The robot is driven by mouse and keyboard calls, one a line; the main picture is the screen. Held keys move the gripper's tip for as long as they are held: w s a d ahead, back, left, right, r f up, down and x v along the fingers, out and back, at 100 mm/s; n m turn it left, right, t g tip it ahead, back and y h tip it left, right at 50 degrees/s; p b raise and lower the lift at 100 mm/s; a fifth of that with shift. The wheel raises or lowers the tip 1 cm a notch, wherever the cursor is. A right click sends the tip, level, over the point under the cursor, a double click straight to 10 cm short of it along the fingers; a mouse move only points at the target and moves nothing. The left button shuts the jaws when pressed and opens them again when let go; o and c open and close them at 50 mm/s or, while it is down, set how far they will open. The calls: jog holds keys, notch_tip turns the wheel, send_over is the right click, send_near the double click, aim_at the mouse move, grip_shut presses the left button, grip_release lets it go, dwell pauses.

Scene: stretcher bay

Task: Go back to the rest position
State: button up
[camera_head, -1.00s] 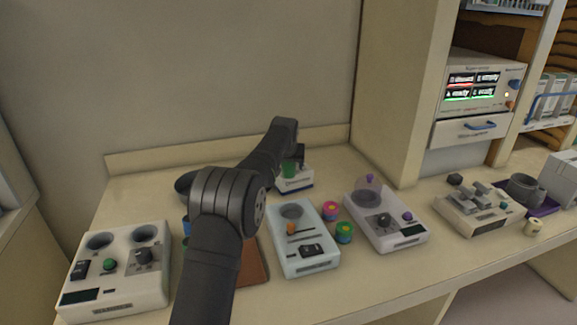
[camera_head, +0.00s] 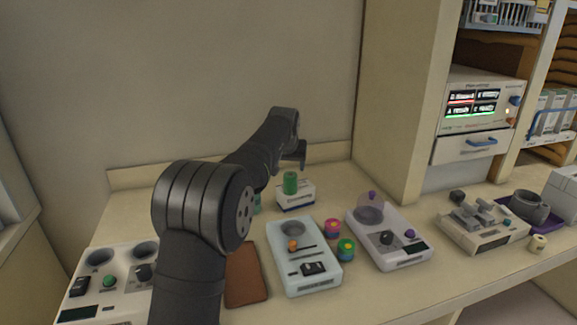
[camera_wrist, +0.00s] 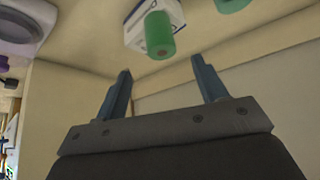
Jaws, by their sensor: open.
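My gripper (camera_wrist: 165,85) shows in the wrist view with its two blue-grey fingers spread apart and nothing between them. In the head view my arm reaches from the lower left toward the back wall, and the gripper end (camera_head: 297,155) is above the back of the counter, partly hidden by my wrist. A green cylinder (camera_head: 290,183) stands upright on a small white box-shaped device (camera_head: 296,196) just below and in front of it. In the wrist view the green cylinder (camera_wrist: 159,36) is beyond the fingertips, apart from them.
White devices stand along the counter: one at the left (camera_head: 100,285), one in the middle (camera_head: 303,258), one further right (camera_head: 388,240). Small coloured jars (camera_head: 346,248) sit between the last two. A brown pad (camera_head: 246,275) lies beside my arm. A tall partition (camera_head: 400,100) rises at the right.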

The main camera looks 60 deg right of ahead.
aim_at(290, 174)
jog(key=shift+f, duration=0.15)
jog(key=x, duration=1.1)
jog(key=shift+d+f, duration=0.2)
jog(key=shift+w+d+r, duration=0.1)
jog(key=shift+r, duration=1.1)
jog(key=shift+f, duration=0.1)
